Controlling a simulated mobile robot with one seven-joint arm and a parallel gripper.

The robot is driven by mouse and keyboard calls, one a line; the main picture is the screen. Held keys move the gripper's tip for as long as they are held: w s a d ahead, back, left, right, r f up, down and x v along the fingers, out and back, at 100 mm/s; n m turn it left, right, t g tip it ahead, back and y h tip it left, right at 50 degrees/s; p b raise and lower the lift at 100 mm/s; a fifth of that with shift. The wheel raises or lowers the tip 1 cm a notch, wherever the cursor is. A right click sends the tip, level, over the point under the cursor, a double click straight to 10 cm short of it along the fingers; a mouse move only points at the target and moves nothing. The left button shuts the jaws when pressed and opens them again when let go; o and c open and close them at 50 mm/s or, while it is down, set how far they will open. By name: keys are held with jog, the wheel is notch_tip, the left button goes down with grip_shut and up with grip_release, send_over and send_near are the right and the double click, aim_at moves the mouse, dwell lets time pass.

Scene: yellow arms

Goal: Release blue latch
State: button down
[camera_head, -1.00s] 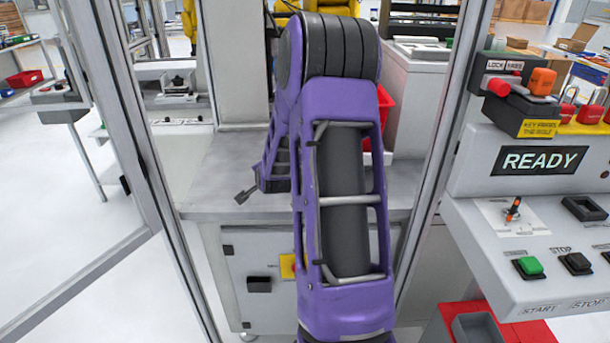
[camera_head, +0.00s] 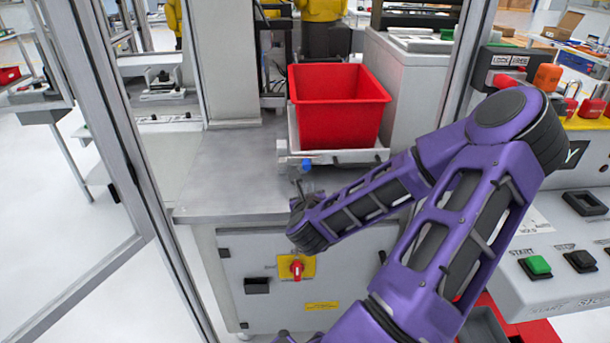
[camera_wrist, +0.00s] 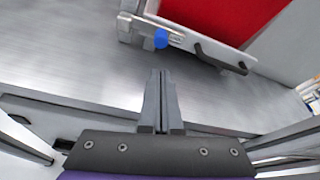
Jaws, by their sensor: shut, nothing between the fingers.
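The blue latch (camera_head: 306,165) is a small blue knob on the front edge of the metal tray (camera_head: 352,157) under a red bin (camera_head: 340,108). In the wrist view the blue latch (camera_wrist: 161,38) sits ahead of the fingertips, on a metal bar at the tray's front. My gripper (camera_wrist: 162,72) is shut and empty. It points toward the latch, with a gap between them. In the head view my gripper (camera_head: 299,184) is small and partly hidden by my wrist, just in front of and below the latch.
The metal table top (camera_head: 225,170) is bare left of the tray. A dark handle (camera_wrist: 220,60) juts from the tray front, right of the latch. A red rotary switch (camera_head: 296,268) is on the cabinet front. A control panel (camera_head: 570,235) stands at right, and door frames flank the opening.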

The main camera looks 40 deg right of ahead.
aim_at(306, 160)
jog(key=shift+s, duration=0.1)
jog(key=x, duration=1)
jog(key=shift+f+b, duration=0.1)
jog(key=shift+b, duration=0.3)
jog(key=shift+r+n, duration=0.4)
jog(key=shift+r, duration=0.1)
jog(key=shift+r+n+g+h, duration=0.3)
jog(key=shift+h, duration=0.1)
jog(key=shift+a+r+n+h, duration=0.1)
jog(key=shift+r+n+h, duration=0.5)
jog(key=shift+r+n, duration=0.5)
jog(key=n+b, duration=0.1)
jog(key=r+n+h+b, duration=0.1)
jog(key=r+n+b, duration=0.1)
jog(key=shift+w+a+g, duration=0.35)
jog(key=shift+g, duration=0.05)
jog(key=w+a+r+n+h+b, duration=0.2)
jog(key=w+a+r+n+b, duration=0.1)
jog(key=n+b, duration=0.1)
jog(key=shift+a+r+n+t, duration=0.3)
jog(key=shift+a+r+n, duration=0.05)
jog(key=shift+n, duration=0.45)
